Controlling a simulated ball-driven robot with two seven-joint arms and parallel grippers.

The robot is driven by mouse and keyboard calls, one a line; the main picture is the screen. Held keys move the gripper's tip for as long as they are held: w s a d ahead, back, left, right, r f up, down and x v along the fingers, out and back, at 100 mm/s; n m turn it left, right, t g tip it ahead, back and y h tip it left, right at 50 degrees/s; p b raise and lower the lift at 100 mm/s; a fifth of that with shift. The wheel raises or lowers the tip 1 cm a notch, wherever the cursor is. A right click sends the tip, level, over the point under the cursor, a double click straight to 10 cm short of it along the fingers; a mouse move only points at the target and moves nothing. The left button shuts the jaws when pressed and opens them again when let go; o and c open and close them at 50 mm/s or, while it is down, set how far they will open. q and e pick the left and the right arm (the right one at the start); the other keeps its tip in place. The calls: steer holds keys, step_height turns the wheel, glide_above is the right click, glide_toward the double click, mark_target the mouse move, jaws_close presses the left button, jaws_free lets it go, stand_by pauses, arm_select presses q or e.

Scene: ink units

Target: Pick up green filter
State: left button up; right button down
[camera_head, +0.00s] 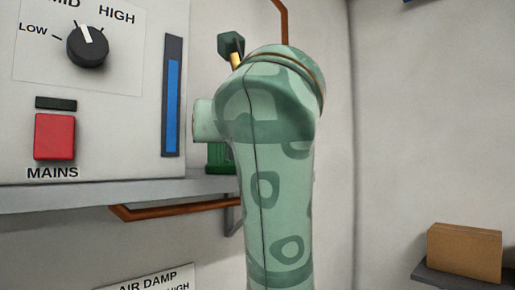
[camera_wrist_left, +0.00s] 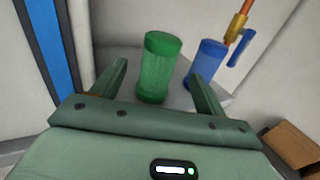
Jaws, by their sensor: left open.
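The green filter (camera_wrist_left: 158,68) is an upright green cylinder on a grey shelf in the left wrist view. My left gripper (camera_wrist_left: 158,72) is open, with one finger on each side of the filter in the picture. A gap shows between the filter and each finger; I cannot tell how far ahead of the fingertips it stands. In the head view a small part of the green filter (camera_head: 220,158) shows beside my left arm, which hides the rest of it and the gripper fingers. My right gripper is not in view.
A blue cylinder (camera_wrist_left: 206,64) stands right of the green filter, near a brass valve (camera_wrist_left: 237,27) on a copper pipe. A control panel (camera_head: 110,110) with a dial and red switch is at left. A brown box (camera_head: 465,252) sits on a low shelf at right.

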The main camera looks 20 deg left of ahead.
mark_target(224, 165)
arm_select(q)
steer(key=x, duration=0.3)
steer(key=shift+w+a+p, duration=0.3)
steer(key=shift+w+a, duration=0.15)
steer(key=shift+a, duration=0.05)
steer(key=p+x, duration=0.2)
steer(key=x, duration=0.2)
steer(key=shift+w+a+f, duration=0.15)
steer(key=shift+w+a, duration=0.05)
steer(key=shift+w+a+f, duration=0.1)
steer(key=shift+d, duration=0.25)
steer(key=shift+c, duration=0.8)
steer(key=shift+s+d, duration=0.1)
steer(key=shift+s, duration=0.1)
steer(key=c, duration=1)
